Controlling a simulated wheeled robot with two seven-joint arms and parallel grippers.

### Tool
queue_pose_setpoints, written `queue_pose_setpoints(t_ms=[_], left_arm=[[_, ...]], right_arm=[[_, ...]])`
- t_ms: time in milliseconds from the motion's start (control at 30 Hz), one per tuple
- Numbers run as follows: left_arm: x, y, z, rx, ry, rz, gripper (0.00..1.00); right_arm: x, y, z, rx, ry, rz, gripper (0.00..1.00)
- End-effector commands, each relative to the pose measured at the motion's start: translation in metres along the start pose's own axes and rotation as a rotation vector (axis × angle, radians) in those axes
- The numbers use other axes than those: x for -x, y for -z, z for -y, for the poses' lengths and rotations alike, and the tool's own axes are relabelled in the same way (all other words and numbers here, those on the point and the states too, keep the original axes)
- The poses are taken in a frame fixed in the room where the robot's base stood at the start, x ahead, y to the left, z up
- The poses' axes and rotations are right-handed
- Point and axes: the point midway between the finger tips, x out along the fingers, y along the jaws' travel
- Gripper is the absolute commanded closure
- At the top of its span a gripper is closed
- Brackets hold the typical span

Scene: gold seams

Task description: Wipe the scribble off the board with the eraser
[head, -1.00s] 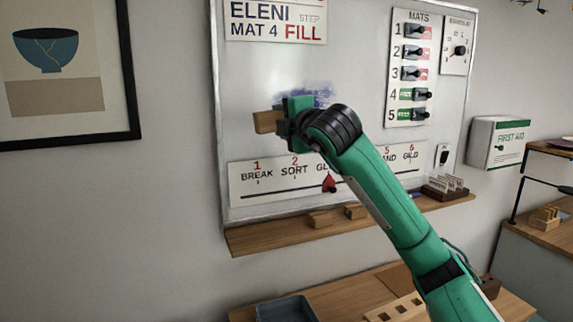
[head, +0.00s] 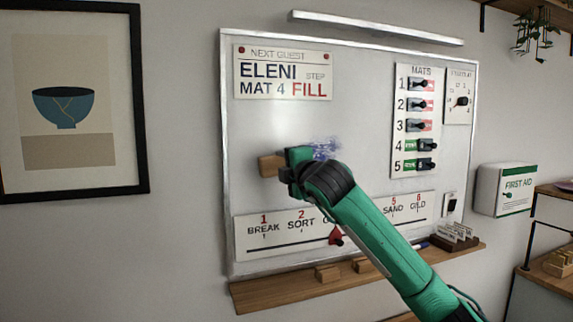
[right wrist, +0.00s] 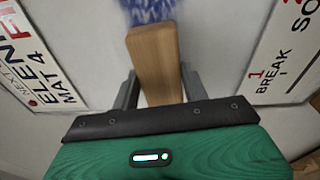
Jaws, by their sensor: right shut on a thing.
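The whiteboard (head: 290,130) hangs on the wall. A blue scribble (head: 325,148) shows on it just right of my right gripper, partly hidden by the gripper and arm; it also shows at the top of the right wrist view (right wrist: 150,10). My right gripper (head: 284,166) is shut on a wooden eraser (head: 270,166), whose end sticks out to the left. In the right wrist view the eraser (right wrist: 155,60) sits between the two fingers, its far end near the scribble. I cannot tell whether it touches the board. My left gripper is not in view.
A wooden ledge (head: 290,290) runs under the board with small wooden blocks (head: 328,273) on it. A step strip (head: 265,232) with a red pointer (head: 335,238), a name card (head: 283,80) and a mats panel (head: 417,150) are on the board.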

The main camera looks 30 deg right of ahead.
Motion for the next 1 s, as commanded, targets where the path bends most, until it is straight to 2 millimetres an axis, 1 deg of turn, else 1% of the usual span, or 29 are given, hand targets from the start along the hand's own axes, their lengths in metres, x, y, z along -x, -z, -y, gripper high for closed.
queue_pose_setpoints(t_ms=[533,1000], left_arm=[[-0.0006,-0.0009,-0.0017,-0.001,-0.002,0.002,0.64],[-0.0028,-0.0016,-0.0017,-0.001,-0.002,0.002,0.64]], right_arm=[[-0.0007,-0.0001,0.0003,0.000,0.000,0.000,0.73],[-0.0098,-0.0012,0.0004,0.000,-0.001,0.000,0.73]])
